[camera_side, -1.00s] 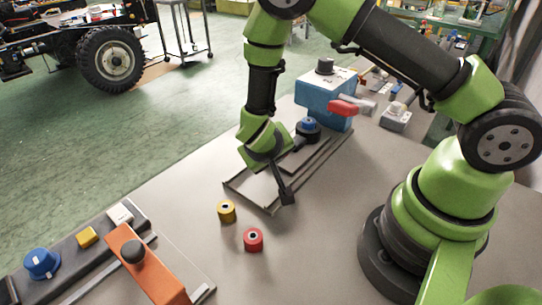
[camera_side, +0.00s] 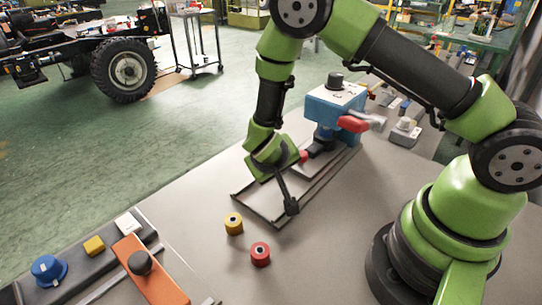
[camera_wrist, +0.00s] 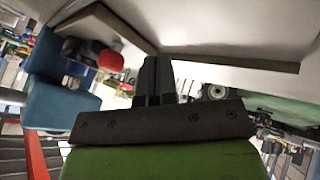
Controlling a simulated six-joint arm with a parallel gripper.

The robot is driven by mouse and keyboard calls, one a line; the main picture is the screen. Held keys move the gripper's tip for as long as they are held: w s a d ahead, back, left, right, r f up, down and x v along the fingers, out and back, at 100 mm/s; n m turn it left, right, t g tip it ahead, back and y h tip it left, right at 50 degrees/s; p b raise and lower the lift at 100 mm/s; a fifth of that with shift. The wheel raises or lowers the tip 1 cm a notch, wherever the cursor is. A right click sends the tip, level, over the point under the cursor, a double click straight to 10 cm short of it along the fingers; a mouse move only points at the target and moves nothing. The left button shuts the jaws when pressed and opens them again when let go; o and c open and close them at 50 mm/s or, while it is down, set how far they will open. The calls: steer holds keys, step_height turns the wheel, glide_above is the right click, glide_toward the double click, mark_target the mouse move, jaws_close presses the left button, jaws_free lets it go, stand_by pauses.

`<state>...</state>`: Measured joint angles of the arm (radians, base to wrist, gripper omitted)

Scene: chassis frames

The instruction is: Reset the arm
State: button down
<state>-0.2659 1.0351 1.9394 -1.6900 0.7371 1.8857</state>
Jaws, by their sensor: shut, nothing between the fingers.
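My gripper (camera_side: 291,207) is in the side view, at the end of my green and black arm. It points down over the near end of a grey rail frame (camera_side: 255,211) on the table. Its fingers are closed with nothing between them. In the wrist view, the two dark fingers (camera_wrist: 155,80) are together in front of a pale surface. From the side I cannot tell how far the tips are above the frame.
A yellow cylinder (camera_side: 233,223) and a red cylinder (camera_side: 260,254) stand nearby. A blue box with a red lever (camera_side: 335,108) stands behind the frame. At lower left are an orange block (camera_side: 150,272) and a blue knob (camera_side: 48,270). Table between is clear.

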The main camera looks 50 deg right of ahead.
steer(key=v, duration=0.9)
steer(key=s+r+t+y, duration=0.2)
steer(key=s+r+y, duration=0.2)
steer(key=s+r, duration=0.4)
steer(key=s+r+t+y, duration=0.2)
steer(key=s+r+y, duration=0.2)
steer(key=s+r, duration=0.3)
step_height(320, 180, up, 6)
steer(key=shift+s+d+f+y, duration=0.15)
steer(key=shift+s+d+y, duration=0.2)
steer(key=shift+y, duration=0.05)
